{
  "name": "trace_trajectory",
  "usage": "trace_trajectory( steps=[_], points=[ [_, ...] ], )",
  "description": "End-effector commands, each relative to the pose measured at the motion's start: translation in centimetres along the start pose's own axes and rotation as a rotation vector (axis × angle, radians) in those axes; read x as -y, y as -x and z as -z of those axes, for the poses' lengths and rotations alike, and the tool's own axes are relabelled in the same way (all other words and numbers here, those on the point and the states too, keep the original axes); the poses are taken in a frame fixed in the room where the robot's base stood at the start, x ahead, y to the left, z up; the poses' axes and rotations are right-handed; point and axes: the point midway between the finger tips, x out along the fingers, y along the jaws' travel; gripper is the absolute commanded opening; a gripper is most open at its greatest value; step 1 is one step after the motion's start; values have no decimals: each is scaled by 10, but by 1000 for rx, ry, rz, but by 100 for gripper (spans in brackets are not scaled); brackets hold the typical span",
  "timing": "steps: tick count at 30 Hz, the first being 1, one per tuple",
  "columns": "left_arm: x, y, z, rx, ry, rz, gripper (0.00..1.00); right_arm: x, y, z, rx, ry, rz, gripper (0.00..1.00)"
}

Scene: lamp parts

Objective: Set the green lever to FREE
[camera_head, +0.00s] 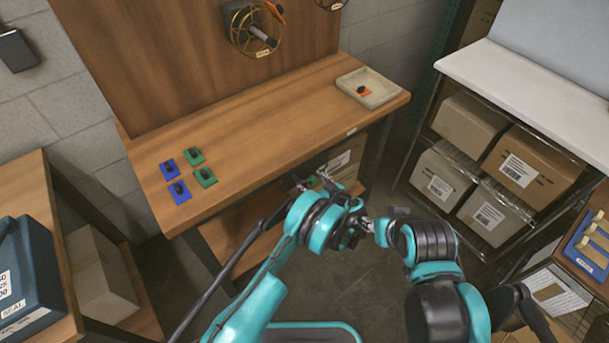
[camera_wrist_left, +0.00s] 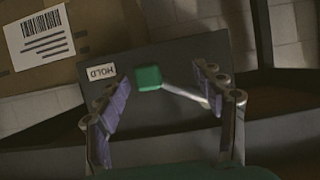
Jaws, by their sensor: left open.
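The green lever's square knob (camera_wrist_left: 148,78) shows in the left wrist view, at the end of a pale rod on a dark panel (camera_wrist_left: 190,55). The knob is beside a white label reading HOLD (camera_wrist_left: 102,73), upside down in this view. No FREE label shows. My left gripper (camera_wrist_left: 165,103) is open, with one finger on each side of the knob and rod; I cannot tell whether it touches them. In the head view my left gripper (camera_head: 315,181) is at the workbench's front edge, and the lever cannot be made out there. My right gripper (camera_head: 369,224) is low beside the left arm, mostly hidden.
The wooden workbench (camera_head: 270,120) carries blue plates (camera_head: 180,191) and green plates (camera_head: 205,177) with dark parts, and a pale tray (camera_head: 385,95) with an orange part. A wire reel (camera_head: 236,31) hangs on the back board. Boxes (camera_head: 470,122) fill the right rack. The bench middle is clear.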

Motion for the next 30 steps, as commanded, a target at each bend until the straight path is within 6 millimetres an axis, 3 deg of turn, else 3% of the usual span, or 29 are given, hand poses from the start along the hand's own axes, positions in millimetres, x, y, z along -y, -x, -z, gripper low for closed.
trace_trajectory(
  steps=[8,15,30],
  points=[
    [0,1,-1,0,0,0,66,0,0,0,0,0,0,40],
    [0,1,-1,-1,-1,0,2,0,0,0,0,0,0,40],
    [0,1,4,-5,40,-16,0,0,0,0,0,0,0,40]
  ],
)
